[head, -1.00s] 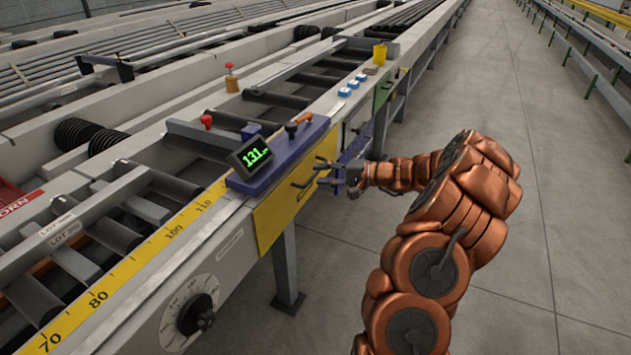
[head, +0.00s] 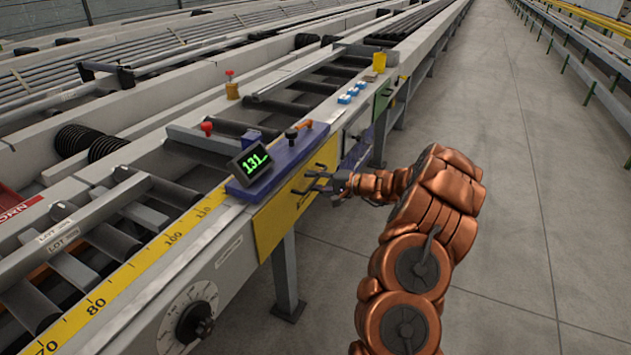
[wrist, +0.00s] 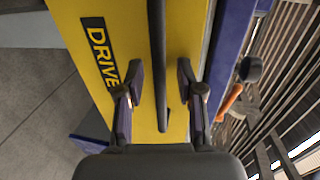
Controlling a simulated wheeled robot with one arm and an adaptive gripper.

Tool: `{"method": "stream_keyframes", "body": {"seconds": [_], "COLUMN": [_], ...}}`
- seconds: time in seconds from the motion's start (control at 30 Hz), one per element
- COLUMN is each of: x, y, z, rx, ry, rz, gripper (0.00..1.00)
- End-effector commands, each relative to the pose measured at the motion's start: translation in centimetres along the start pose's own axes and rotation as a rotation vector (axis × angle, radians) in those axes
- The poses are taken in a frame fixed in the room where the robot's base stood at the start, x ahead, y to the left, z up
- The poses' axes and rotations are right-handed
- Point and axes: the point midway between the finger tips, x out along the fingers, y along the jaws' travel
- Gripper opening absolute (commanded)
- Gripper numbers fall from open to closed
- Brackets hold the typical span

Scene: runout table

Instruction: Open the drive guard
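The drive guard (head: 275,226) is a yellow panel on the front side of the runout table, below the blue block. In the wrist view the yellow panel (wrist: 80,12) fills the middle and bears a dark label reading "DRIVE". A dark bar handle (wrist: 158,50) runs lengthwise in front of it. My gripper (head: 316,183) is in front of the panel's right part. In the wrist view my gripper (wrist: 160,82) is open, with one finger on each side of the bar and gaps between. The panel looks closed against the table side.
A display reading 131 (head: 254,162) stands on the blue block (head: 282,158), beside a black knob and an orange lever (head: 304,125). A dial (head: 194,320) is on the table's side at lower left. A table leg (head: 287,275) stands below the guard. The floor at right is clear.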

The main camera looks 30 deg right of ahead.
Motion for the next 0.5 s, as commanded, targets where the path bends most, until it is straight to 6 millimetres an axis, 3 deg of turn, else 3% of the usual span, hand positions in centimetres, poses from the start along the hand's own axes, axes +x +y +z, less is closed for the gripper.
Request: {"method": "stream_keyframes", "body": {"seconds": [0.23,0.5], "x": [0.04,0.01], "y": [0.0,-0.01], "z": [-0.02,-0.03], "rx": [0.0,0.0], "ry": [0.001,0.001], "rz": [0.0,0.0], "gripper": [0.36,0.08]}}
